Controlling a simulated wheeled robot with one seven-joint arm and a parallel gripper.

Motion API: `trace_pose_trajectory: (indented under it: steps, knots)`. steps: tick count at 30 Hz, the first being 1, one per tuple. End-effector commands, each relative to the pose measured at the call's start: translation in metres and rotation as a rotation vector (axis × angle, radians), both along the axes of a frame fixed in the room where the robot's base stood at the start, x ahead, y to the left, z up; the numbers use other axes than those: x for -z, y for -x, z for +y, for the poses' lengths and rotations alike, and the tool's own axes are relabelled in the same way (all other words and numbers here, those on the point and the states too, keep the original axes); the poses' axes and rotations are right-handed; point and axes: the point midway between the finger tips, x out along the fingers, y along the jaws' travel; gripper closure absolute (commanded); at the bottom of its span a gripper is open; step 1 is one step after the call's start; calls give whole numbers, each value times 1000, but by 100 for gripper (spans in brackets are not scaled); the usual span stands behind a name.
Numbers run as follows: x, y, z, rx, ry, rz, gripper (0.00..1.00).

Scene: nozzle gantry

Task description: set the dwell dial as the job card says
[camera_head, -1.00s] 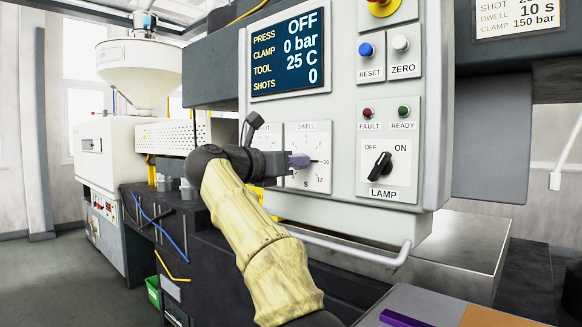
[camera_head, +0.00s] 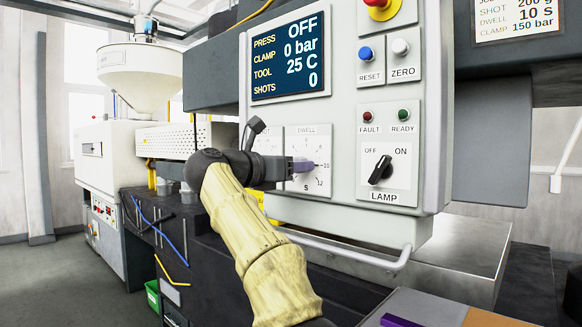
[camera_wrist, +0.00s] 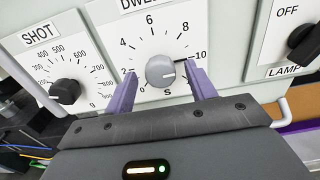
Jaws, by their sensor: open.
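The dwell dial (camera_wrist: 160,71) is a round grey knob on a white plate with a printed scale, seen in the wrist view. A dark pointer line runs from the knob toward the 10 mark. My gripper (camera_wrist: 163,84) is open, with one purple finger on each side of the knob and visible gaps between. In the head view my gripper (camera_head: 304,165) covers the knob on the dwell plate (camera_head: 318,138). The job card (camera_head: 517,18) at top right reads dwell 10 S and clamp 150 bar.
The shot dial (camera_wrist: 65,91) is left of the dwell plate. A grey rail (camera_head: 350,255) runs below the panel. The display (camera_head: 289,53) reads press OFF.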

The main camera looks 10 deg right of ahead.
Motion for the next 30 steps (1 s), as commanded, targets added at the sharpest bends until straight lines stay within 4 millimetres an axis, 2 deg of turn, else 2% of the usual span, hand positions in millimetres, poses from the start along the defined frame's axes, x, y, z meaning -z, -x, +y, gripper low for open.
trace_pose_trajectory:
  steps: [5,8,24,30]
  knots:
    - [0,6,9,-1,1,-1,44]
    - [1,14,21,-4,1,-1,44]
    - [0,77,107,-4,-1,1,44]
    - [0,96,134,-3,0,1,44]
